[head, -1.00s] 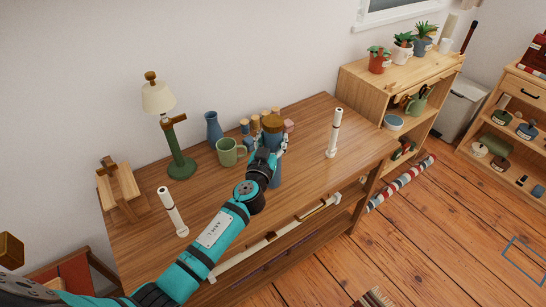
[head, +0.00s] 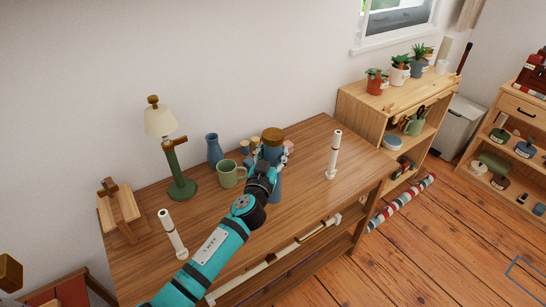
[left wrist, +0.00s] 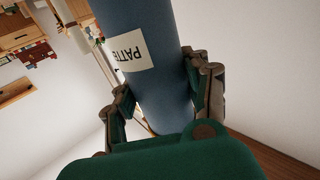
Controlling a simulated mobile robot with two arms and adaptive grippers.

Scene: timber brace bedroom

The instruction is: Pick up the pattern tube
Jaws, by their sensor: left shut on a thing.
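The pattern tube (head: 275,149) is a blue cylinder with a brown cap, over the middle of the wooden table in the head view. My left gripper (head: 270,164) is shut around it, and my arm covers part of the tube. In the left wrist view the blue tube (left wrist: 165,92) stands between both fingers, with a white label whose visible letters read "PATTE". My left gripper (left wrist: 163,92) touches it on both sides there. The tube seems to be a little above the tabletop. My right gripper is not in view.
The table (head: 315,200) also bears a green mug (head: 229,174), blue vase (head: 214,150), green lamp (head: 180,165), several small items behind the tube, and white posts at left (head: 171,235) and right (head: 334,155). A shelf (head: 385,105) stands to the right.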

